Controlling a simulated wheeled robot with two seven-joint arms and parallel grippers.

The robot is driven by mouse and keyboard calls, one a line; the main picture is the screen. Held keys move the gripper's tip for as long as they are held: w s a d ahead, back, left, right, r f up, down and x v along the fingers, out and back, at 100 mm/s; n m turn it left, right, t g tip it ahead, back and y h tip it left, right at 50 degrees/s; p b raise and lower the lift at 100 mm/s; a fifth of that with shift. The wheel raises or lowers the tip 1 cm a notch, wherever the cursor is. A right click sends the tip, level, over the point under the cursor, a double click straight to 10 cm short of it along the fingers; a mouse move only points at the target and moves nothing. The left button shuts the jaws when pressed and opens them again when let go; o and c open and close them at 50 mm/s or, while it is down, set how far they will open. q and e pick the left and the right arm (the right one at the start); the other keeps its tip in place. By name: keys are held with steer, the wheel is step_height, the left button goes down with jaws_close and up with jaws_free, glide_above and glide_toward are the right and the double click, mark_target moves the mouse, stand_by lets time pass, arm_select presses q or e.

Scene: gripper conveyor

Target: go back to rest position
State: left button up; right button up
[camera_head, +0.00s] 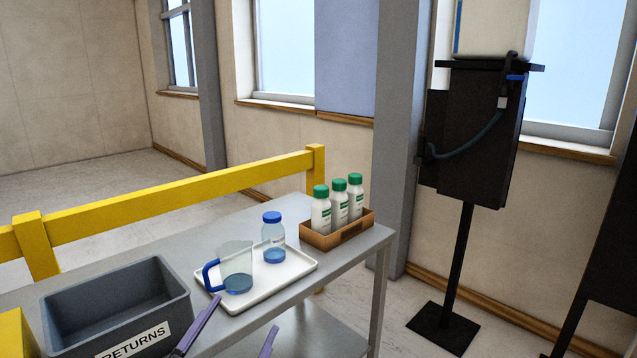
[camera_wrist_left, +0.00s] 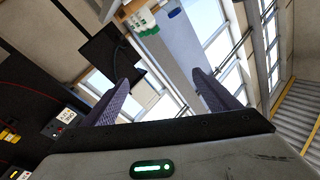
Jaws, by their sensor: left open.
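My left gripper (camera_head: 234,328) shows at the bottom of the head view, only its two purple-grey fingers in sight. They stand apart at the near side of the table, with nothing seen between them. In the left wrist view the same gripper (camera_wrist_left: 161,79) is open and empty, its fingers spread wide. The rest of the left arm is out of the head view. My right gripper is in neither view.
A grey table (camera_head: 290,212) bears a grey RETURNS bin (camera_head: 172,292), a white tray (camera_head: 290,281) with a beaker (camera_head: 237,264) and a blue-capped bottle (camera_head: 273,231), and a wooden box (camera_head: 335,238) of green-capped bottles. A yellow rail (camera_head: 180,189) runs behind. A black stand (camera_head: 459,260) is right.

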arm_select(q)
steer(key=s+a+f+n+g+y, duration=0.1)
steer(key=s+f+n+g, duration=0.2)
steer(key=s+f, duration=1)
steer(key=s+a+f+n+g+y, duration=0.2)
steer(key=s+f+g, duration=0.6)
steer(key=s+f, duration=0.6)
step_height(320, 180, down, 4)
steer(key=shift+s+r+n+y, duration=0.15)
steer(key=shift+s+n+y, duration=0.15)
steer(key=shift+n, duration=0.4)
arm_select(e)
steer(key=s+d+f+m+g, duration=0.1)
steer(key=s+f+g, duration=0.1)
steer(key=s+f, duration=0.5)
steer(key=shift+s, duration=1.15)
arm_select(q)
steer(key=shift+c, duration=0.4)
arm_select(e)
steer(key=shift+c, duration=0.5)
